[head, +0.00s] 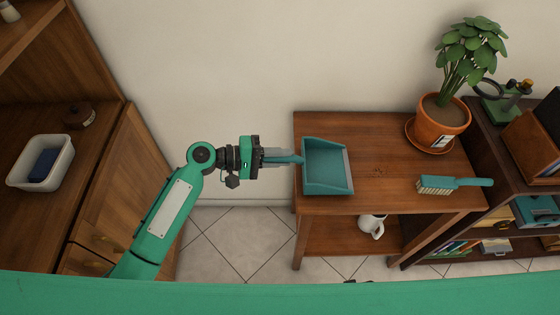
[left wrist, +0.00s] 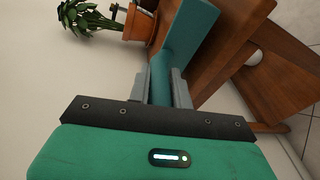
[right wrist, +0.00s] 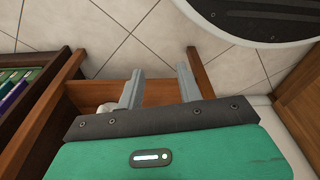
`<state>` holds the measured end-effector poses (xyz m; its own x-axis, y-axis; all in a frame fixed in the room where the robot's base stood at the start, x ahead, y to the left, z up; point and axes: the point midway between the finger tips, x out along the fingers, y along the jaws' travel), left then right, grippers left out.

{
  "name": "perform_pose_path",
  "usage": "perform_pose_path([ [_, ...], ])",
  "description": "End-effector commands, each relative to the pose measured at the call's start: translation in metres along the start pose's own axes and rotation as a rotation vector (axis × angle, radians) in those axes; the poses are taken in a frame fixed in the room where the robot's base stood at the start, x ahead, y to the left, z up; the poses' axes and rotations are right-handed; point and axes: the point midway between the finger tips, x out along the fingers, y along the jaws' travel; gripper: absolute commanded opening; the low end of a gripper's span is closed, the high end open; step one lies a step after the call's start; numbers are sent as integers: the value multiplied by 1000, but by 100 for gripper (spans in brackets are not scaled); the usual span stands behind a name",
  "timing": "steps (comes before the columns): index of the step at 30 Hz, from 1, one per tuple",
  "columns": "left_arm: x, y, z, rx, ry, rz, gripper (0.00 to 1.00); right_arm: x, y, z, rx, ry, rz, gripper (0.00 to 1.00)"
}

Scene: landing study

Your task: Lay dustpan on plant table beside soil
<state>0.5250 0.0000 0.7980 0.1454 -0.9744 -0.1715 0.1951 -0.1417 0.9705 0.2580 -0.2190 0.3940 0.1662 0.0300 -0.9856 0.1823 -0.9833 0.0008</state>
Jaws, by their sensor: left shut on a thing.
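The teal dustpan (head: 325,165) is over the left end of the wooden plant table (head: 385,140), open side to the right. I cannot tell if its pan touches the tabletop. My left gripper (head: 285,160) is shut on its handle, left of the table edge. In the left wrist view, the fingers (left wrist: 161,88) pinch the handle and the dustpan (left wrist: 190,35) extends away.
A potted plant (head: 440,124) on a saucer stands at the table's back right. A teal-handled brush (head: 455,184) lies at its front right. A white jug (head: 371,225) is on the lower shelf. A cabinet with a white tub (head: 41,162) is left; a bookshelf (head: 487,155) is right.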

Motion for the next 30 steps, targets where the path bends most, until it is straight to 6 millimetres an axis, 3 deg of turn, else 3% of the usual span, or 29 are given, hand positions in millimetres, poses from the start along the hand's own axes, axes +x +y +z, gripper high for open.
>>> perform_pose_path([
  [5, 4, -20, -4, -2, 0, 2, 0, -8, -1, -7, 1, 10, -1, 36],
  [18, 4, -23, -4, 0, 0, 2, 0, -8, -2, -1, 2, -3, -3, 36],
  [19, 4, -23, -4, 0, 0, 1, 26, -10, -2, -3, 2, 0, -3, 36],
  [21, 4, -23, -4, 0, 0, 1, 40, -12, -2, -6, 2, 7, -3, 36],
  [30, 4, -22, -4, 0, 0, 1, 42, -12, -1, -8, 2, 8, -2, 36],
])
